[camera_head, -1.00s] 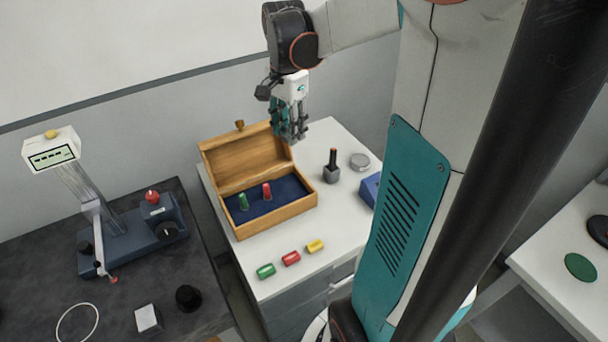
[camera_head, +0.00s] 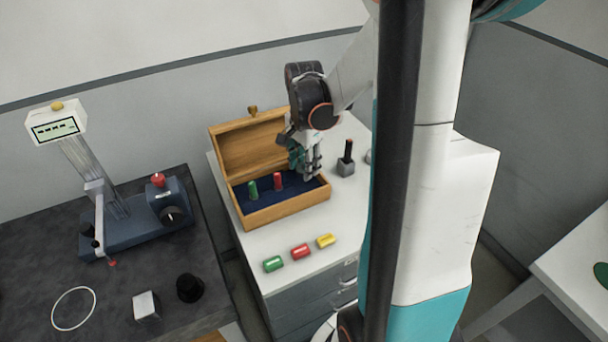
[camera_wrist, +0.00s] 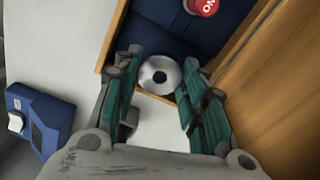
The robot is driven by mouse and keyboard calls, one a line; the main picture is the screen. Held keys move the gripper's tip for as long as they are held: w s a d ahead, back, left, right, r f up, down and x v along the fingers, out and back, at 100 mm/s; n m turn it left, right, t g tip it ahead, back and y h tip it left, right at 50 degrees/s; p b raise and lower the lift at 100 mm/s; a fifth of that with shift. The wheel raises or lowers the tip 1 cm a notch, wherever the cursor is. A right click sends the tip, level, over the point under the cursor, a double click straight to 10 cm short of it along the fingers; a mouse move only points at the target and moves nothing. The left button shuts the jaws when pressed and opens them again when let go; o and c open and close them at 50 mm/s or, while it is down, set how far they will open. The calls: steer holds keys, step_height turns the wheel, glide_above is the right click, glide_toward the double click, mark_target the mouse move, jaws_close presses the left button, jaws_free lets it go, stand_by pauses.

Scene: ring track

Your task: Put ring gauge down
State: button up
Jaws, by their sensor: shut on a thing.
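In the wrist view, my gripper (camera_wrist: 162,62) is shut on the ring gauge (camera_wrist: 159,75), a silver metal ring with a small central hole. The ring sits between the teal fingers, above the edge of the wooden box (camera_wrist: 112,38). In the head view, my gripper (camera_head: 309,168) is over the right end of the open box (camera_head: 287,208), close to its rim. The ring is not clear there. The blue lining (camera_head: 265,200) carries a green plug (camera_head: 253,190) and a red plug (camera_head: 278,181). I cannot tell whether the ring touches the box.
Green (camera_head: 273,264), red (camera_head: 301,252) and yellow (camera_head: 325,241) cylinders lie on the white top before the box. A grey block with a black handle (camera_head: 346,160) stands right of it. A measuring stand (camera_head: 125,220) is on the dark table. The raised lid (camera_head: 250,145) rises behind.

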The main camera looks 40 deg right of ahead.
steer(key=shift+f+b, duration=0.55)
steer(key=shift+f, duration=1.25)
steer(key=shift+f, duration=0.1)
steer(key=o, duration=1.2)
step_height(320, 180, up, 12)
steer(key=p, duration=0.4)
